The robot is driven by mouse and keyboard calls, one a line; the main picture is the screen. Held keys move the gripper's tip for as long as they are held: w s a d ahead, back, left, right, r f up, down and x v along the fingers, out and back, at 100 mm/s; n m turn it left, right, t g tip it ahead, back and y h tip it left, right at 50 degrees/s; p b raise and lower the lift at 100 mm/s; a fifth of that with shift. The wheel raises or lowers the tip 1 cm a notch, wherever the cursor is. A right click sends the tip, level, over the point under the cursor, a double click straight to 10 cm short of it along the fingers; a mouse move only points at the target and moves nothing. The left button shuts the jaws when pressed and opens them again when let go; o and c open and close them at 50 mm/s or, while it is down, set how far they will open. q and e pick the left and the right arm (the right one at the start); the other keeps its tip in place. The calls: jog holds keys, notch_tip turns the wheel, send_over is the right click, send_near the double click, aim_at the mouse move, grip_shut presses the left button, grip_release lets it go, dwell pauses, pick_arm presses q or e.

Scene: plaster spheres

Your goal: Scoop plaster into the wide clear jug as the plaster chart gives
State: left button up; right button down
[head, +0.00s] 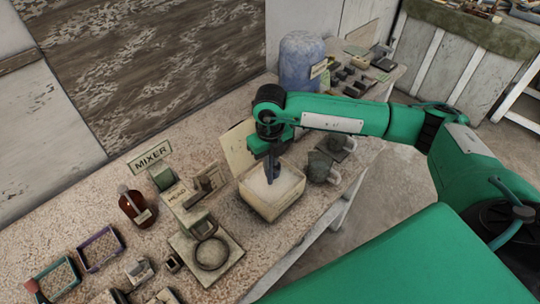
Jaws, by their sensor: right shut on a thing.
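My right gripper (272,176) points straight down over a pale square tub (270,207) of white powder. It is shut on a dark, narrow upright thing that looks like a scoop handle. The lower end of that thing is at or in the powder, and its scoop part cannot be made out. A beige board (238,148) leans behind the tub; no writing on it is legible. Two grey-green jug-like vessels, a nearer one (319,168) and a farther one (337,143), stand right of the tub. I cannot pick out a clear jug with certainty. My left gripper is out of view.
A ring stand (210,254) is in front. A blue drum (301,62) stands behind. Small trays, one purple-rimmed (120,239), lie at lower left. The speckled bench's edge is at right.

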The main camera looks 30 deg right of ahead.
aim_at(270, 179)
jog(key=shift+f, duration=0.6)
notch_tip(270, 179, down, 2)
jog(key=shift+b, duration=0.9)
notch_tip(270, 179, down, 6)
jog(key=b, duration=0.5)
jog(key=shift+f+b, duration=0.1)
jog(key=shift+b, duration=0.2)
notch_tip(270, 179, up, 10)
jog(key=p, duration=0.4)
jog(key=shift+p, duration=0.3)
